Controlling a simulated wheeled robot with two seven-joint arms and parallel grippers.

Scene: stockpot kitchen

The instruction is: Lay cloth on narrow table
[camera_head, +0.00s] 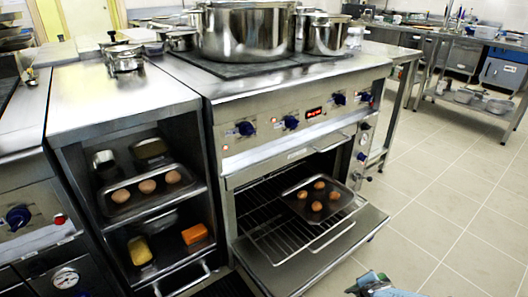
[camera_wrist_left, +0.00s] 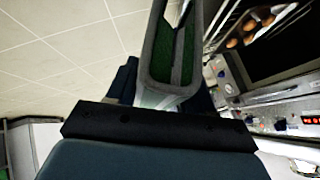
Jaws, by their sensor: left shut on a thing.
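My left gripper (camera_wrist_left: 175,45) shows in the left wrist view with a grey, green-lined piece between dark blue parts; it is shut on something. I cannot tell clearly whether that is the cloth. In the head view a small blue and grey part (camera_head: 372,281) shows at the bottom edge, over the floor just right of the open oven door; it seems to be this gripper. No spread cloth can be made out. A steel table (camera_head: 478,98) with a lower shelf stands at the back right; whether it is the narrow table is unclear. My right gripper is not in view.
The oven door (camera_head: 345,235) hangs open, with a tray of brown eggs or rolls (camera_head: 318,200) on its rack. A large pot (camera_head: 245,32) stands on the stove. An open shelf unit (camera_head: 150,205) is at left. The tiled floor (camera_head: 440,190) at right is clear.

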